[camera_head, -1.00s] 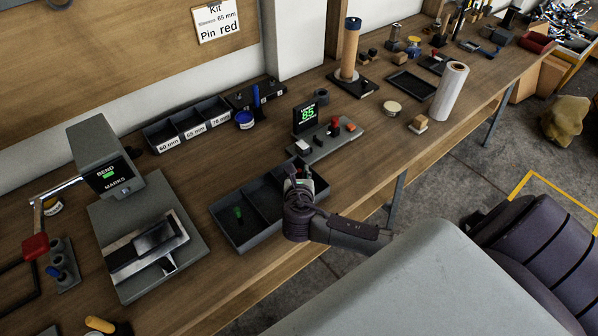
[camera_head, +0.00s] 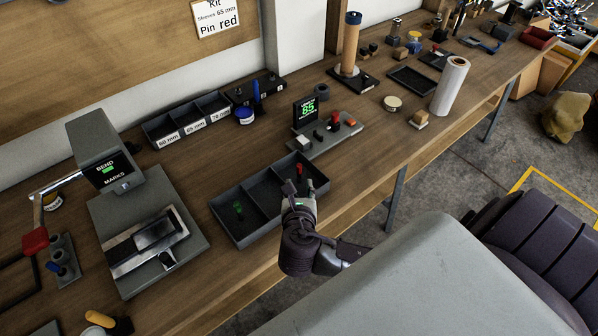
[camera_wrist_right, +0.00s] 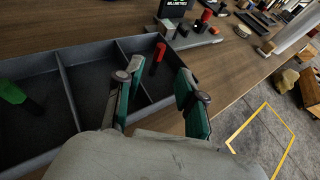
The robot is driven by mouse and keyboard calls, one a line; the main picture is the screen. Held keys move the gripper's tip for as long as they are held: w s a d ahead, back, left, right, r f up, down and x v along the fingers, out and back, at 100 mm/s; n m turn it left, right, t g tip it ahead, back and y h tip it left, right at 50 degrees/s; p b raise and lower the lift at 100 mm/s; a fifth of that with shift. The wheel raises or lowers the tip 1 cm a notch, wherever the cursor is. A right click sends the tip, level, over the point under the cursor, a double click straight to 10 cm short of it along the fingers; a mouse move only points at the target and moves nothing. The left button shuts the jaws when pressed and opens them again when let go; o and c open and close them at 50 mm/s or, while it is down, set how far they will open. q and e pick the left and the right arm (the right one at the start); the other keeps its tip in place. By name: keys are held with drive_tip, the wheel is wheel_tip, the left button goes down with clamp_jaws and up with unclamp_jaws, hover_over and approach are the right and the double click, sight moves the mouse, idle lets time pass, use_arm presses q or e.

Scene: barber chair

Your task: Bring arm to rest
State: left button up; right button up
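My right gripper (camera_head: 299,190) is at the near right edge of a dark divided tray (camera_head: 232,191) on the workbench. In the right wrist view its two green-padded fingers (camera_wrist_right: 158,90) are spread apart with nothing between them. A green-topped pin (camera_head: 238,208) is in the left compartment. My left gripper is not in view.
A device with a green "85" display (camera_head: 307,112) stands behind the tray. A bending device (camera_head: 150,240) is to the left. Labelled bins (camera_head: 188,122) line the wall. A white roll (camera_head: 449,88) stands at right.

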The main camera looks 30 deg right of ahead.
drive_tip(key=shift+s+a+r, duration=0.25)
drive_tip(key=shift+s+a, duration=0.1)
drive_tip(key=shift+s, duration=0.15)
drive_tip(key=s+a+f+m+g+y, duration=0.2)
drive_tip(key=s+a+m+g+y, duration=0.15)
drive_tip(key=s+m, duration=0.7)
drive_tip(key=s+a+f+m+g+y, duration=0.2)
drive_tip(key=s+m+g+y, duration=0.3)
drive_tip(key=m, duration=1.1)
drive_tip(key=s+f, duration=0.3)
drive_tip(key=f, duration=2.3)
drive_tip(key=s+d+f+g, duration=0.1)
drive_tip(key=s+d+f, duration=0.2)
drive_tip(key=s+f, duration=1.3)
drive_tip(key=shift+s+g+h, duration=0.25)
drive_tip(key=shift+g+h, duration=0.1)
drive_tip(key=shift+h, duration=0.1)
